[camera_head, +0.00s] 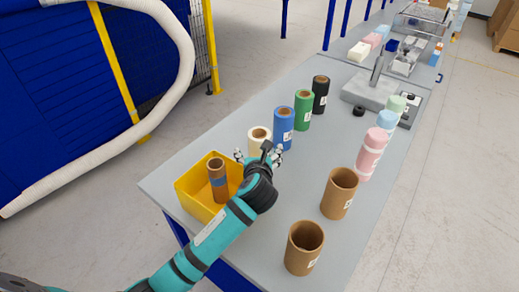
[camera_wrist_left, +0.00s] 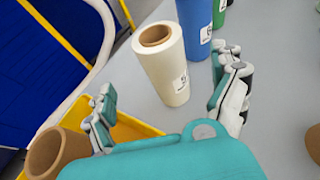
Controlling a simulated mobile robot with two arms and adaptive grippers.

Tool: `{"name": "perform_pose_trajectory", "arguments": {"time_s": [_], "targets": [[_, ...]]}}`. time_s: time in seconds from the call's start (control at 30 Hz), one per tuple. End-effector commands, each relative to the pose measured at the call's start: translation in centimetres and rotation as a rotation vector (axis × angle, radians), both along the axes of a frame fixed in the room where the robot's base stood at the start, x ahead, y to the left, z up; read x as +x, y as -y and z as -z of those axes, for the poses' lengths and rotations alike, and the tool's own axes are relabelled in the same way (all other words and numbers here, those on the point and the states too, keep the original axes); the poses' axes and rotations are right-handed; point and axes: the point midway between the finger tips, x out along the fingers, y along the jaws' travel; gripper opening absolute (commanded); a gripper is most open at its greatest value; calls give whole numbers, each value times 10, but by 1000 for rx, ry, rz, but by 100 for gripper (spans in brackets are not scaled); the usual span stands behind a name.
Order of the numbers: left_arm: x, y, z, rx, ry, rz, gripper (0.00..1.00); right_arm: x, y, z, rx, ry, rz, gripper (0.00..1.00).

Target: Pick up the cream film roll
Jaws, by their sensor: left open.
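The cream film roll (camera_head: 259,142) stands upright on the grey table, in a row with the blue, green and black rolls. In the left wrist view the cream roll (camera_wrist_left: 165,72) stands upright ahead of my left gripper, with its brown core on top and a label on its side. My left gripper (camera_head: 259,155) is open. Its fingers (camera_wrist_left: 168,95) are spread to either side of the roll, and I see no contact. In the head view the gripper partly hides the roll's lower part. My right gripper is not in view.
A yellow bin (camera_head: 190,190) with a brown core (camera_head: 217,180) in it sits left of the gripper. The blue roll (camera_head: 284,128) stands close behind the cream one. Brown tubes (camera_head: 339,193) and a pink roll (camera_head: 371,154) stand to the right. The middle of the table is clear.

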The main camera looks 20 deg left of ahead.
Motion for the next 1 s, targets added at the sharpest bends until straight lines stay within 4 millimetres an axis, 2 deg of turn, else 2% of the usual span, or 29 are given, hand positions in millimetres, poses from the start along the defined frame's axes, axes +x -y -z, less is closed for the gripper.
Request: {"name": "perform_pose_trajectory", "arguments": {"time_s": [0.07,0.17,0.33,0.43,0.7,1.0], "targets": [[13,-4,4,-1,-1,-1,95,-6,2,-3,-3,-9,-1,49],[23,-7,9,-1,-1,-1,95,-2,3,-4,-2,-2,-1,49],[31,-9,11,-3,1,-1,95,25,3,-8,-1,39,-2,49],[42,-11,11,-3,-1,-1,95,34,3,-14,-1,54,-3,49],[74,-19,22,-2,-1,-1,95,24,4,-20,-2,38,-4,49],[78,-21,24,-2,1,0,95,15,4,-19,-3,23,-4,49]]}}
